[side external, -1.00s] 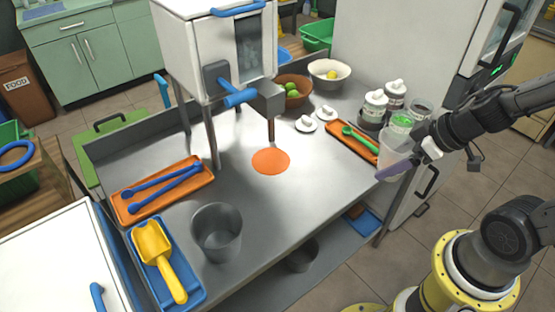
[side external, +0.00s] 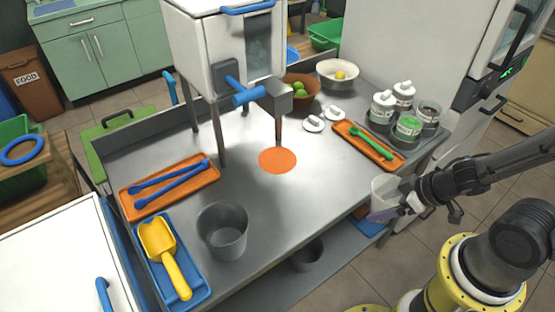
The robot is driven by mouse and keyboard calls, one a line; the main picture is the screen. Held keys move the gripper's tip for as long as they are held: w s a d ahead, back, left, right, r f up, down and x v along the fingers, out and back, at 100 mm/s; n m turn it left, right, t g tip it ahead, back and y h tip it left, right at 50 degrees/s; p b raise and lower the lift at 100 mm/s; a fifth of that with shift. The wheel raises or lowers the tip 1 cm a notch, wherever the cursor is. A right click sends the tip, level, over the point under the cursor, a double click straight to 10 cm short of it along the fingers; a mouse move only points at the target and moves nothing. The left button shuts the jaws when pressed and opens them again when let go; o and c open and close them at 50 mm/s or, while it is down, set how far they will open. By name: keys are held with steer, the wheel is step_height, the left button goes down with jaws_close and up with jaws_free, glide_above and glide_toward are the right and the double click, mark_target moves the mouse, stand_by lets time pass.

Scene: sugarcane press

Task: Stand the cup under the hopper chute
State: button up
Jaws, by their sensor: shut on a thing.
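The white hopper (side external: 208,48) stands on legs at the back of the steel table, with a blue handle on its front. Its grey chute (side external: 278,128) points down above a flat orange disc (side external: 277,160) on the table. My gripper (side external: 408,202) is shut on a pale translucent cup (side external: 384,191) at the table's right front edge, well to the right of the chute and disc. The cup looks roughly upright. Part of it is hidden by my gripper, and I cannot tell its exact height.
A grey bucket (side external: 222,242) and a blue tray (side external: 197,290) with a yellow scoop (side external: 159,243) stand at front left. An orange tray (side external: 205,185) holds blue tongs. Several jars (side external: 383,106) and another orange tray (side external: 392,163) are at right. The table between cup and disc is clear.

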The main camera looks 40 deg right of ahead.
steer(key=shift+s+a+f, duration=0.1)
steer(key=shift+f, duration=0.1)
steer(key=shift+w+a, duration=0.15)
steer(key=shift+w, duration=0.15)
steer(key=w+a, duration=0.2)
steer(key=w, duration=0.8)
steer(key=w+a, duration=0.3)
steer(key=w, duration=0.7)
steer(key=w+a, duration=0.2)
steer(key=w, duration=0.8)
steer(key=shift+w+a, duration=0.1)
steer(key=shift+a, duration=0.3)
steer(key=shift+f, duration=0.2)
steer(key=shift+f, duration=0.2)
steer(key=o, duration=1)
steer(key=shift+o, duration=0.2)
